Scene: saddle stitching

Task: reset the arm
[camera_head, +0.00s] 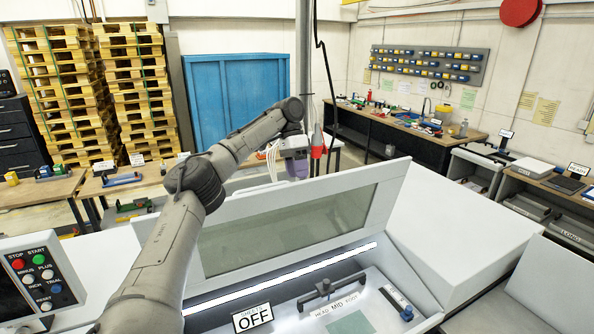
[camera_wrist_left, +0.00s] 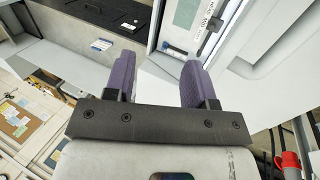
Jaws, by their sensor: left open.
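My left arm (camera_head: 178,235) reaches up from the bottom left across the front of the white machine in the head view. Its gripper (camera_head: 297,168) hangs in the air beyond the machine's raised window. In the left wrist view the two purple fingers of this gripper (camera_wrist_left: 158,78) stand apart, with nothing between them. My right gripper does not show in either view.
The white machine (camera_head: 434,225) has a lit bay with a black bar handle (camera_head: 331,290) and an OFF sign (camera_head: 252,318). A button panel (camera_head: 40,279) stands at the left. Workbenches (camera_head: 430,140) and pallets (camera_head: 135,90) stand farther back.

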